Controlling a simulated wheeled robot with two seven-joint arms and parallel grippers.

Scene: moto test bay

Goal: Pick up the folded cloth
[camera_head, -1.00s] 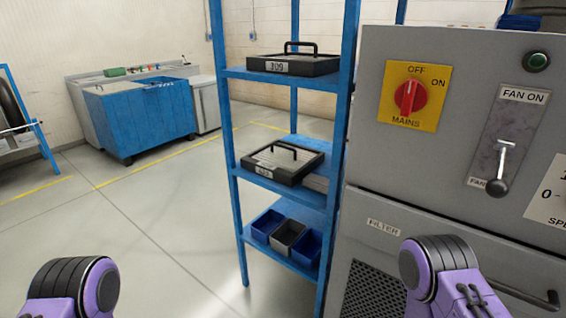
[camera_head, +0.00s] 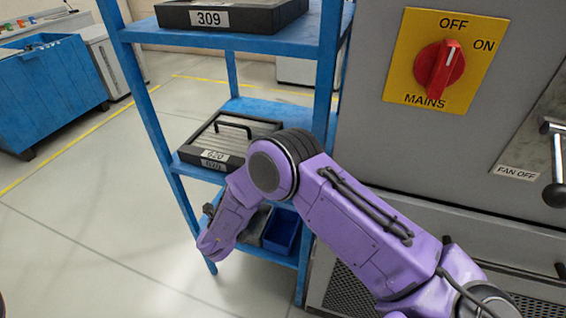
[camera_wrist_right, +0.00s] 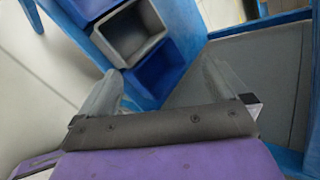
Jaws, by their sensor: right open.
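I cannot make out a folded cloth in either view. My right arm reaches from the lower right of the head view to the lower part of the blue shelf rack (camera_head: 160,125). In the wrist view my right gripper (camera_wrist_right: 163,88) is open, with its two pale fingers apart and nothing visible between them. The fingers point towards a grey bin (camera_wrist_right: 128,34) and a blue bin (camera_wrist_right: 165,72) beside it. The grey bin looks empty in its visible part. In the head view my forearm hides part of the bins. My left gripper is not in view.
A black case marked 309 (camera_head: 225,16) is on the upper shelf and another black case (camera_head: 225,140) on the middle shelf, close to my arm. A grey cabinet (camera_head: 365,130) with a red switch (camera_head: 438,68) stands right of the rack. Open floor (camera_head: 90,220) lies left.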

